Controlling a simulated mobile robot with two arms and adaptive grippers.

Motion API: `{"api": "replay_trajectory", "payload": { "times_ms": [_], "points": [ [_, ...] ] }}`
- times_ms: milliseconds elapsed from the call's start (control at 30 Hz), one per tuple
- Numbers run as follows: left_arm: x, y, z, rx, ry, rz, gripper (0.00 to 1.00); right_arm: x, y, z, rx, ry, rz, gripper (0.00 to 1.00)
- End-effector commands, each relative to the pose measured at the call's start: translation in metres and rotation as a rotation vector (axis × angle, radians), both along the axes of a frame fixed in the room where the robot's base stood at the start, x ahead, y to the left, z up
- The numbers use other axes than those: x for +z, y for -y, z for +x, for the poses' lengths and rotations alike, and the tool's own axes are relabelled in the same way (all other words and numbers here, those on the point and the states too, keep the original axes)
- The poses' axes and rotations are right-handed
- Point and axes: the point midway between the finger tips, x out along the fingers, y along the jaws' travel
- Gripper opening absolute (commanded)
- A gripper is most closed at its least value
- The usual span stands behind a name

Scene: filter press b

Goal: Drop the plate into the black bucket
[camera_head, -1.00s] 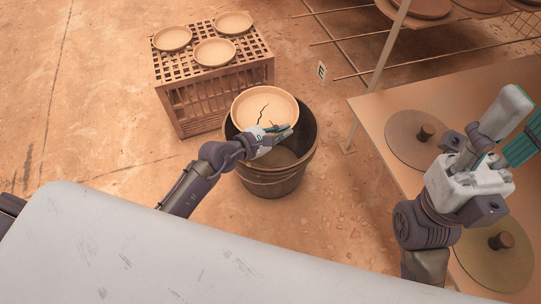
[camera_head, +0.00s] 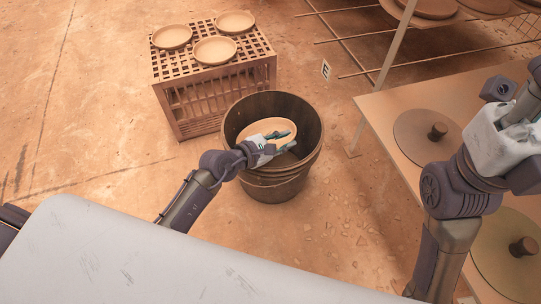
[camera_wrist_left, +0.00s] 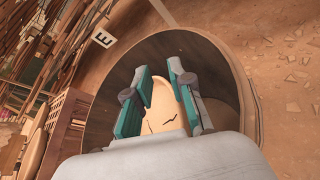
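The pale cracked plate (camera_head: 262,127) is inside the black bucket (camera_head: 278,189), below its rim; I cannot tell if it rests on the bottom. My left gripper (camera_head: 284,140) reaches over the bucket's near rim with its teal fingers apart. In the left wrist view the plate (camera_wrist_left: 163,108) shows beyond and between the two open fingers (camera_wrist_left: 158,76), with a dark crack, inside the bucket (camera_wrist_left: 225,60). The fingers hide part of it. My right gripper (camera_head: 510,130) is at the right edge above the table; its fingertips are not clear.
A slatted crate (camera_head: 222,98) bearing three whole plates (camera_head: 215,50) stands behind the bucket. A table (camera_head: 385,108) with round discs (camera_head: 425,136) is on the right. A rack with rods is at the back right. Open floor lies left of the crate.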

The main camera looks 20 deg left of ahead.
Motion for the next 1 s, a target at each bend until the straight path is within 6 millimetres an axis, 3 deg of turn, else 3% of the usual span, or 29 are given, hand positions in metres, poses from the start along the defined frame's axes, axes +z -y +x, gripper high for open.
{"api": "replay_trajectory", "payload": {
  "times_ms": [433,1000],
  "points": [
    [0.0,-0.004,-0.006,-0.001,-0.005,0.002,0.35,-0.001,0.0,0.0,0.0,-0.001,0.001,0.4],
    [0.037,-0.06,-0.085,0.0,-0.004,0.001,0.35,-0.001,0.0,0.0,0.0,-0.001,0.0,0.4]
  ]
}}
